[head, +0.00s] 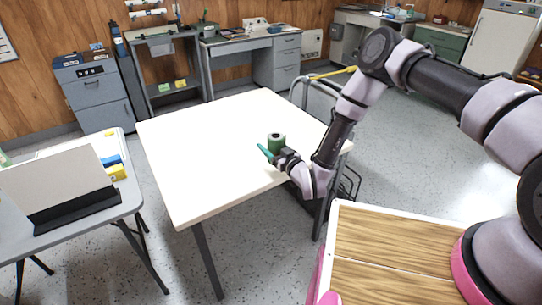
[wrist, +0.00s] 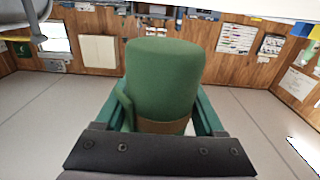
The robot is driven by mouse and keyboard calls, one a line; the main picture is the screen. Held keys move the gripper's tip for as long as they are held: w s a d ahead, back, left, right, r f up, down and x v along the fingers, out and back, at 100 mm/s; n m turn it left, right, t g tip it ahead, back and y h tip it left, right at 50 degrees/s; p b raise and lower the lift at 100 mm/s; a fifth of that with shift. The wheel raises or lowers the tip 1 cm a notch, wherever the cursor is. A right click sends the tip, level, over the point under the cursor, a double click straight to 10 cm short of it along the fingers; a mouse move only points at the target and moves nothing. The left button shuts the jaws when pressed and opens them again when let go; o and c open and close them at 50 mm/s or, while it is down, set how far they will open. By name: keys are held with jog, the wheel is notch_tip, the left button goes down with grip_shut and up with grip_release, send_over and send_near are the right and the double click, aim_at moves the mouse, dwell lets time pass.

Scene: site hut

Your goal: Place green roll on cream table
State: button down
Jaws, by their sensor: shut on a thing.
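The green roll (head: 277,141) is a short dark-green cylinder at the right part of the cream table (head: 195,155). My gripper (head: 271,151) is beside it, with its green fingers at the roll. In the wrist view the roll (wrist: 165,75) fills the middle, between the two fingers, with a brown band near its lower end. My gripper is shut on it. The roll looks roughly upright in the head view. I cannot tell whether its underside touches the tabletop. The cream table is otherwise bare.
A grey folding table (head: 125,205) with a pale panel (head: 58,180) and yellow and blue items stands at the left. Grey cabinets and a desk (head: 250,45) line the back wall. A wood-topped surface (head: 385,245) is at the front right. Free floor lies around the cream table.

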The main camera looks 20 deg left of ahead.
notch_tip(320, 180, up, 5)
jog(key=shift+f, duration=0.15)
notch_tip(320, 180, down, 10)
jog(key=shift+r, duration=0.2)
dwell(0.5)
jog(key=shift+f, duration=0.15)
grip_release()
